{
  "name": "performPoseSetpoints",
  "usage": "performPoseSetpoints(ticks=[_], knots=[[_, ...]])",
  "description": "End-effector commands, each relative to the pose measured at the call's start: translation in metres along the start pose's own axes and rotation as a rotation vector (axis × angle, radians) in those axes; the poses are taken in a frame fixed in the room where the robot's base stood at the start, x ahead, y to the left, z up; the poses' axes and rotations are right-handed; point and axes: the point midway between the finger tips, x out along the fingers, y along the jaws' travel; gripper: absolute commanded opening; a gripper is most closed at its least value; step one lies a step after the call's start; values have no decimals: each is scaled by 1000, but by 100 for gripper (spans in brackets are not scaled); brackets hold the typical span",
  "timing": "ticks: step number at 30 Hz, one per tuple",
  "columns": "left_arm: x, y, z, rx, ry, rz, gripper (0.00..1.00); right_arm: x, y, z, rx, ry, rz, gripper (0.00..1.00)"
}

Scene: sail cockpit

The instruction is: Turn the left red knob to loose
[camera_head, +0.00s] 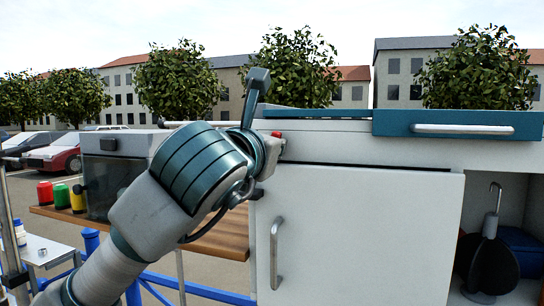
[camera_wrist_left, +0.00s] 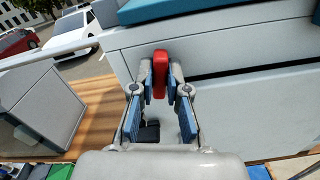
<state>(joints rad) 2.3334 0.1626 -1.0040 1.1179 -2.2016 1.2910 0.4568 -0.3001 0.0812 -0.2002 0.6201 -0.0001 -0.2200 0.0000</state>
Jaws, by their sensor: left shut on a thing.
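The red knob (camera_wrist_left: 160,66) is on the front of the white cabinet, below its blue top edge. In the left wrist view it stands upright between the blue-padded fingertips of my left gripper (camera_wrist_left: 160,88), which is shut on it. In the head view only a small red bit of the knob (camera_head: 277,134) shows, and my own wrist hides most of the gripper. Any marking for loose is not readable. My right gripper is in neither view.
The white cabinet door (camera_head: 350,240) with a vertical handle (camera_head: 276,252) lies below. A blue drawer (camera_head: 455,124) is at the right. A grey box (camera_head: 115,165) and several coloured cans stand on a wooden shelf (camera_head: 215,238) at the left.

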Motion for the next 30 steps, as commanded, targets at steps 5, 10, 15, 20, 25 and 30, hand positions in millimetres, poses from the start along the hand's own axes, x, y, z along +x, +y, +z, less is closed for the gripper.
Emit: performPoseSetpoints(ticks=[5,10,15,20,25,30], knots=[[3,-3,-6,-117,14,-3,0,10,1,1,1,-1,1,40],[3,-2,-6,-199,13,-2,0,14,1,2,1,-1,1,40],[2,-1,-4,-245,12,-2,0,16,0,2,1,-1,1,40],[2,0,-4,-262,11,-2,0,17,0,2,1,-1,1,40],[2,0,-3,-265,10,-2,0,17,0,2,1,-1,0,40],[2,0,-3,-265,9,-1,0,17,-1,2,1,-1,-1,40]])
